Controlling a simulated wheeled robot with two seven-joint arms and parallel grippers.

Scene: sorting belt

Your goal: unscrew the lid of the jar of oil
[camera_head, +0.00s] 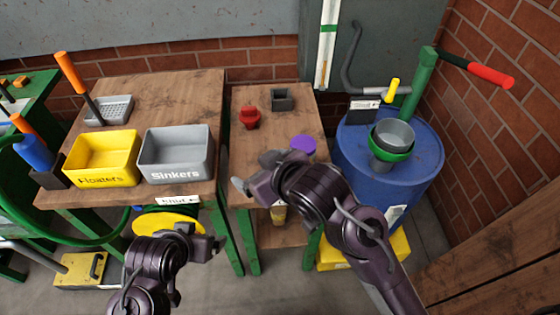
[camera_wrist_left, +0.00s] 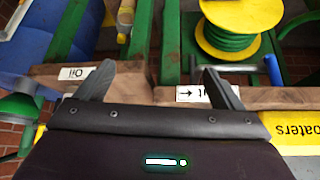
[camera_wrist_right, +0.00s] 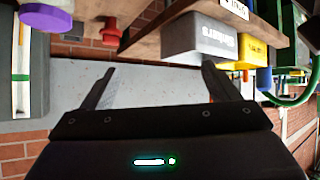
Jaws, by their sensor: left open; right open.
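A round purple lid (camera_head: 303,145) shows on the small middle table, beside my right gripper; its body is mostly hidden by my arm. It also shows in the right wrist view (camera_wrist_right: 45,17). A container with yellow contents (camera_head: 279,213) stands below that tabletop and shows in the left wrist view (camera_wrist_left: 125,18). I cannot tell which is the jar of oil. My right gripper (camera_head: 254,170) is open and empty above the table's front left part, left of the purple lid. My left gripper (camera_wrist_left: 158,70) is open and empty in front of the tables, near the yellow spool (camera_head: 168,220).
A red knobbed object (camera_head: 250,118) and a small dark grey box (camera_head: 282,99) stand behind on the middle table. The yellow Floaters bin (camera_head: 102,160) and grey Sinkers bin (camera_head: 176,155) are on the left table. A blue drum (camera_head: 420,165) stands right. An Oil label (camera_wrist_left: 77,73) marks a table edge.

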